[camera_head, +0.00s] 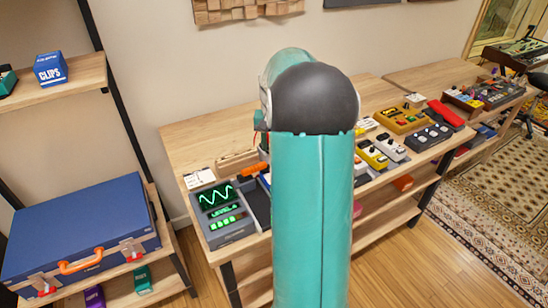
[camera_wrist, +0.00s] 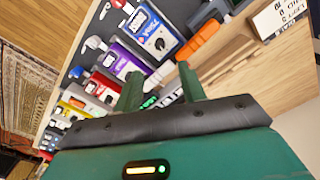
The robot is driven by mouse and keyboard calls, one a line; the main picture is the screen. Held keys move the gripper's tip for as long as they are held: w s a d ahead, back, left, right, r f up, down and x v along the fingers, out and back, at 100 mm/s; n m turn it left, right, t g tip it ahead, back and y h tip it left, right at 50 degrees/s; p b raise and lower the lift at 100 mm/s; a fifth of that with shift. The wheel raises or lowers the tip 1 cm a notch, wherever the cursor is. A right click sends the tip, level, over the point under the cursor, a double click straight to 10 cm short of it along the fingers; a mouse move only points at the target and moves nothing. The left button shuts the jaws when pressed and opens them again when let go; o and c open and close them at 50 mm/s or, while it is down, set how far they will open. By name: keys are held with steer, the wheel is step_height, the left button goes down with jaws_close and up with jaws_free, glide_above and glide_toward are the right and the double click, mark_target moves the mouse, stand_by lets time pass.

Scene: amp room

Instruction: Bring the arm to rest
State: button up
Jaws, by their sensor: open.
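My arm (camera_head: 312,210) is teal with a black rounded joint and rises through the middle of the head view, in front of the wooden bench (camera_head: 195,140). It hides part of the bench, and my gripper cannot be made out there. In the wrist view my gripper (camera_wrist: 160,88) has its two green fingers spread apart with nothing held between them. The fingers point towards the bench top, over a row of pedals. A blue pedal (camera_wrist: 152,35) and an orange-handled tool (camera_wrist: 198,42) lie beyond the fingertips. How far the fingertips are from them is unclear.
A device with a green-lit screen (camera_head: 222,205) stands at the bench's left end. Yellow pedals (camera_head: 400,120) and others stand right of my arm. A blue case (camera_head: 80,225) lies on the left shelf. A patterned rug (camera_head: 470,220) covers floor at right.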

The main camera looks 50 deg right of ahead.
steer(key=shift+r, duration=1.3)
steer(key=shift+a, duration=0.1)
steer(key=s+a+r+n+t+h, duration=0.15)
steer(key=a+r, duration=0.25)
steer(key=a, duration=0.6)
steer(key=s+a+r+n+t, duration=0.1)
steer(key=a+r+n, duration=0.3)
steer(key=a, duration=0.7)
steer(key=s+a+n+t+y, duration=0.1)
steer(key=s+a+n+t, duration=0.2)
steer(key=s+a, duration=1)
steer(key=a+n, duration=0.1)
steer(key=a, duration=0.2)
steer(key=shift+f+n, duration=0.35)
steer(key=shift+y, duration=0.25)
